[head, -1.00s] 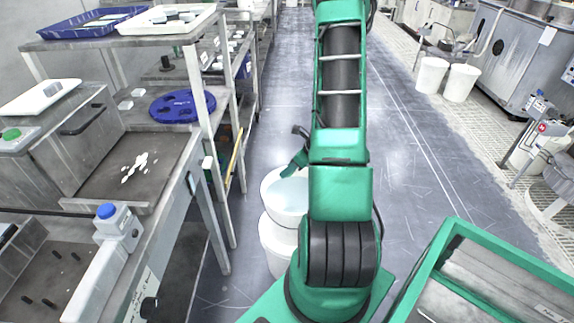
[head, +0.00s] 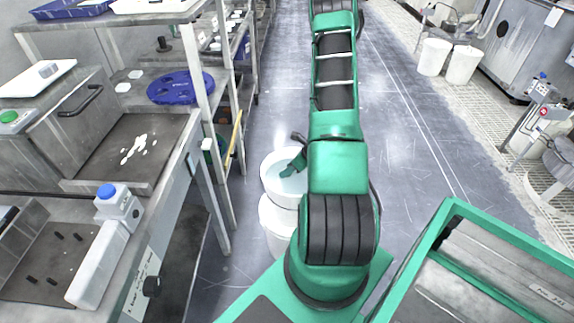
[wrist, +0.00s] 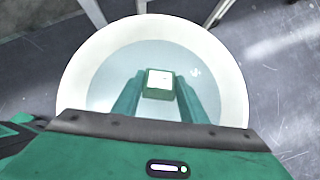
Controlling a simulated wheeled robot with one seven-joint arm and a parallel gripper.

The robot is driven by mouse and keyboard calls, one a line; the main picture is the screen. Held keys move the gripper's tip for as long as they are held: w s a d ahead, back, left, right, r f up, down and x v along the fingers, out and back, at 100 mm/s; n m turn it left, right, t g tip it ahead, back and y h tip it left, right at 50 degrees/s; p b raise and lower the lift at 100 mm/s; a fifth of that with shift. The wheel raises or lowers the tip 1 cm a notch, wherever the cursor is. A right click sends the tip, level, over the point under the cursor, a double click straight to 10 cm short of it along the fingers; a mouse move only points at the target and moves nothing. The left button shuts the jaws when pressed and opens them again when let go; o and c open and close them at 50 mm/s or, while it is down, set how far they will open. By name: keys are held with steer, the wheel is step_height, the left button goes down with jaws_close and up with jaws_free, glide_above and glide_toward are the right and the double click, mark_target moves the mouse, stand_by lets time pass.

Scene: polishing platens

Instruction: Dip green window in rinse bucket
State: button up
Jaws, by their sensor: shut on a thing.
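The green window (wrist: 159,79), a small square block with a green rim and a pale middle, is between the two green fingers of my gripper (wrist: 158,86) in the wrist view. The fingers are shut on its sides. The round white rinse bucket (wrist: 236,88) surrounds them in that view, with pale bluish water inside. In the head view my gripper (head: 287,171) points down inside the rim of the bucket (head: 285,202). The window is hidden there. I cannot tell whether the window touches the water or is under it.
The bucket stands on another white container (head: 280,240) beside the metal bench and shelves (head: 205,110) on the left. A blue disc (head: 181,87) lies on a shelf. A green-framed tray (head: 440,225) is at the lower right. The aisle floor (head: 415,130) is clear.

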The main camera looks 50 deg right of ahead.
steer(key=shift+f, duration=2.6)
steer(key=shift+f, duration=0.15)
step_height(320, 180, up, 19)
stand_by(1.7)
